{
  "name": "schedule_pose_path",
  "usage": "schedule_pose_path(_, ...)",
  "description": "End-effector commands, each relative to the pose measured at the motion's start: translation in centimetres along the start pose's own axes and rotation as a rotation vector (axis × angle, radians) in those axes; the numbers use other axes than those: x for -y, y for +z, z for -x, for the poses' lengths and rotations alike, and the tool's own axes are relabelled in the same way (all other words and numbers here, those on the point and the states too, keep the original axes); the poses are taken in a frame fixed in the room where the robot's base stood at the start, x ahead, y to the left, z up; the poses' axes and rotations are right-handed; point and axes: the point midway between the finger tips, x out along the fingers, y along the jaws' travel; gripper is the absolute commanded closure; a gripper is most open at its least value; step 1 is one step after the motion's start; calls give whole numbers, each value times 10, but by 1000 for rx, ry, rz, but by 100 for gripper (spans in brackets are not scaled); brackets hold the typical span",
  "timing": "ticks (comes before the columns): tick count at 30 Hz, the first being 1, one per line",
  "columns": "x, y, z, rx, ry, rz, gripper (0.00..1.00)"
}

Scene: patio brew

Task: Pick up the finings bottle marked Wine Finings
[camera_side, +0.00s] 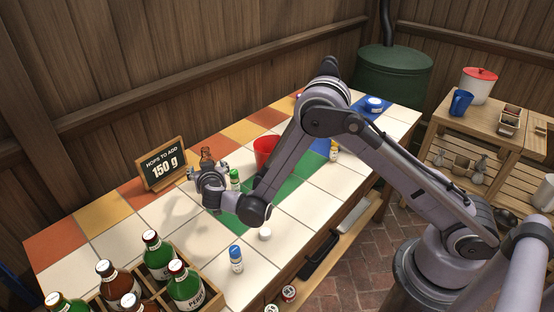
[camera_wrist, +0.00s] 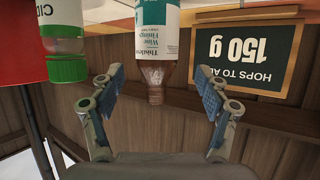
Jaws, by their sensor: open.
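The finings bottle (camera_wrist: 157,45) is brown with a white and teal label reading Wine Finings. It appears upside down in the wrist view, its neck between the fingertips in the picture. In the side view its brown top (camera_side: 206,153) shows just behind my gripper (camera_side: 205,172), which hides the lower part. My gripper (camera_wrist: 160,82) is open with nothing held. Its two padded fingers are spread wider than the bottle's neck, and I see no contact.
The sign reading 150 g (camera_side: 163,166) is close on the other side. A bottle crate (camera_side: 205,284) fills the front corner.

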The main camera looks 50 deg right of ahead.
Motion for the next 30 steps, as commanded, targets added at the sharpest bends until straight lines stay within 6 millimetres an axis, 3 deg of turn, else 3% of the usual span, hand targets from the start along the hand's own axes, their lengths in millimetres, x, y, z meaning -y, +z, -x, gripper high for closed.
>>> schedule_pose_path(5,-2,1,-12,1,2,-1,24)
schedule_pose_path(13,-4,3,-48,0,1,0,24)
schedule_pose_path(23,-4,3,-54,1,0,0,24)
schedule_pose_path(30,-4,3,-54,1,0,0,91)
